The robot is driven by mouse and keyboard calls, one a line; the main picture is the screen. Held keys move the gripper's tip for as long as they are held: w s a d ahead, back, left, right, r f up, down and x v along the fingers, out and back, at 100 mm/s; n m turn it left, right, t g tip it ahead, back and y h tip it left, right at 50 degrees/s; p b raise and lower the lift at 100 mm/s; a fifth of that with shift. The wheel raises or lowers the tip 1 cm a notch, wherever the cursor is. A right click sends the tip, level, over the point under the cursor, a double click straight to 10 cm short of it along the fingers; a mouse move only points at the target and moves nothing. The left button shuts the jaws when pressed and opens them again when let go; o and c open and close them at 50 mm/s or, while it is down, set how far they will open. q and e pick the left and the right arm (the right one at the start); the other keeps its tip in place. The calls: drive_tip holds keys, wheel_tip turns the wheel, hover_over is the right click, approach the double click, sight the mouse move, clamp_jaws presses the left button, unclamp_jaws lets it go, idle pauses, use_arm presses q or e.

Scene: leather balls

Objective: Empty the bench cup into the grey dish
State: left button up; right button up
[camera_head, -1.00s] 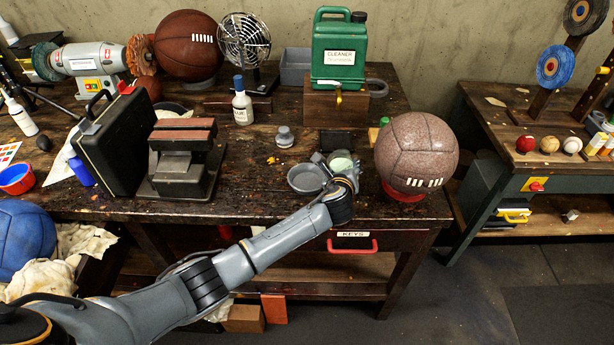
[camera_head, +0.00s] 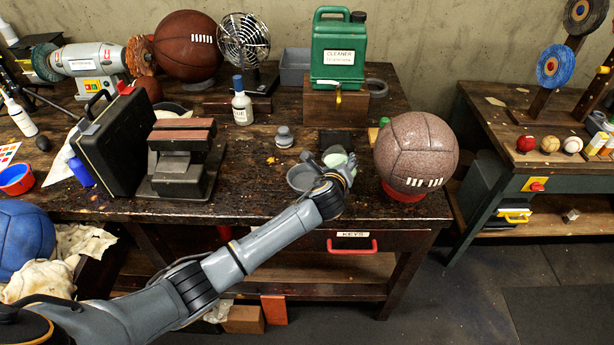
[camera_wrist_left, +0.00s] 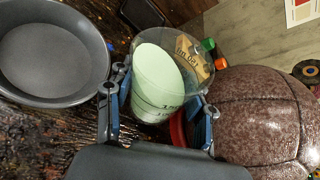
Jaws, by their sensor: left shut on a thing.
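The bench cup (camera_wrist_left: 158,85) is a clear cup with measuring marks and a pale green content. It also shows in the head view (camera_head: 336,158). My left gripper (camera_wrist_left: 160,98) is shut on it, with one blue-grey finger on each side. The grey dish (camera_head: 300,180) is a shallow round dish on the bench, just left of the cup. It is partly hidden by my left wrist in the head view. In the wrist view the dish (camera_wrist_left: 40,55) looks empty. I cannot tell whether the cup touches the bench. My right gripper is out of view.
A brown speckled ball (camera_head: 416,152) on a red ring stands close right of the cup. A dark square block (camera_head: 336,138) lies behind. A grey weight (camera_head: 284,138) stands behind the dish. A vise (camera_head: 182,160) is further left. Bare bench lies between vise and dish.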

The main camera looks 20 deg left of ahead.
use_arm(q)
drive_tip(key=shift+a+r, duration=0.15)
drive_tip(key=shift+r, duration=0.05)
drive_tip(key=shift+s, duration=0.1)
drive_tip(key=shift+r, duration=0.1)
drive_tip(key=shift+a+n+b, duration=0.1)
drive_tip(key=shift+n+b, duration=0.2)
drive_tip(key=shift+b, duration=0.1)
drive_tip(key=shift+h+b, duration=0.3)
drive_tip(key=shift+b, duration=0.05)
drive_tip(key=shift+a+n+b, duration=0.15)
drive_tip(key=shift+n+b, duration=0.15)
drive_tip(key=shift+b, duration=0.1)
drive_tip(key=shift+h, duration=0.3)
drive_tip(key=shift+t+b, duration=0.3)
drive_tip(key=shift+b, duration=0.1)
